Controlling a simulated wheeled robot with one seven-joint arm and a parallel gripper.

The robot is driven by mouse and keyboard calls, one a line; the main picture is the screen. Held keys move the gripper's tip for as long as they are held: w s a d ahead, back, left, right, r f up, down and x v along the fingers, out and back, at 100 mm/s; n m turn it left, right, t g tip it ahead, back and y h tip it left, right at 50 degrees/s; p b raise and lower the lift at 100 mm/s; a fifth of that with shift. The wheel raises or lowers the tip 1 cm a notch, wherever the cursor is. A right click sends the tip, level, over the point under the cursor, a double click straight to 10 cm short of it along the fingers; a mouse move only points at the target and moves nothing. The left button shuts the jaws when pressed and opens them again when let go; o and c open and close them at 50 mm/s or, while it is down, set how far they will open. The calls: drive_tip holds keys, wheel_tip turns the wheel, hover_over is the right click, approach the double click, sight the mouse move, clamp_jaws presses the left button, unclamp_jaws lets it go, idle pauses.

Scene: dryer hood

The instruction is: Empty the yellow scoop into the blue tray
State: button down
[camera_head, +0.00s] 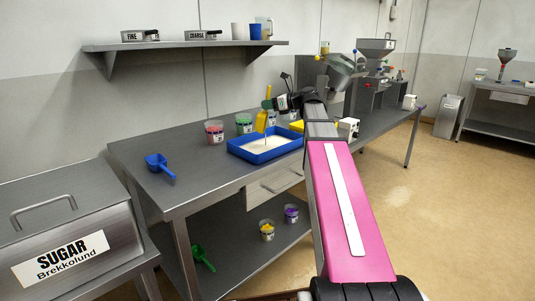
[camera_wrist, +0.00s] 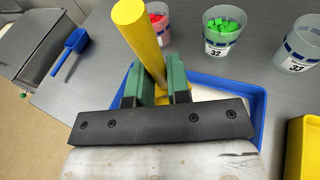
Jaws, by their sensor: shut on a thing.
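My gripper (camera_head: 275,103) is above the blue tray, shut on the handle of the yellow scoop (camera_head: 261,121). In the wrist view the green fingers of my gripper (camera_wrist: 158,88) clasp the yellow handle (camera_wrist: 141,35) from both sides. In the head view the scoop is tilted steeply, its yellow bowl hanging low over the tray. The blue tray (camera_head: 234,149) lies on the steel table and holds white material. Its rim also shows in the wrist view (camera_wrist: 262,104), behind my gripper. I cannot see inside the scoop's bowl.
Cups with red pieces (camera_head: 214,132) and green pieces (camera_head: 244,123) stand behind the tray. A yellow object (camera_head: 299,126) is at its right. A blue scoop (camera_head: 160,167) lies on the table's left, with bare steel around it. A shelf (camera_head: 185,46) hangs above.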

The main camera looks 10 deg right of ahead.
sight(260, 112)
drive_tip(key=shift+w+a+r+h, duration=0.2)
drive_tip(key=shift+a+h, duration=0.1)
drive_tip(key=shift+a, duration=0.1)
drive_tip(key=shift+w+a+g+h, duration=0.35)
drive_tip(key=shift+a+g+h, duration=0.15)
drive_tip(key=shift+a+h, duration=0.35)
drive_tip(key=shift+w+a+f+g+h, duration=0.1)
drive_tip(key=shift+a+f+g+h, duration=0.05)
drive_tip(key=shift+a+g+h, duration=0.2)
drive_tip(key=w+a+f+g+h+b, duration=0.1)
drive_tip(key=w+a+h+b, duration=0.1)
drive_tip(key=a+h, duration=0.2)
drive_tip(key=w+a+f+n+g+h+b, duration=0.1)
drive_tip(key=w+a+g+h+b, duration=0.1)
drive_tip(key=a+h, duration=0.3)
drive_tip(key=w+a+f+g+h+b, duration=0.2)
drive_tip(key=a+h, duration=0.2)
drive_tip(key=a, duration=0.3)
drive_tip(key=shift+w+a+f+n+g, duration=0.1)
drive_tip(key=shift+w+a+n+g, duration=0.15)
drive_tip(key=shift+w+n, duration=0.15)
drive_tip(key=shift+w+a+f+g+h+b, duration=0.1)
drive_tip(key=shift+a+f+g+h+b, duration=0.1)
drive_tip(key=shift+a+h+b, duration=0.25)
drive_tip(key=shift+a+f+g+h+b, duration=0.1)
drive_tip(key=shift+a+f+h+b, duration=0.1)
drive_tip(key=shift+h, duration=0.45)
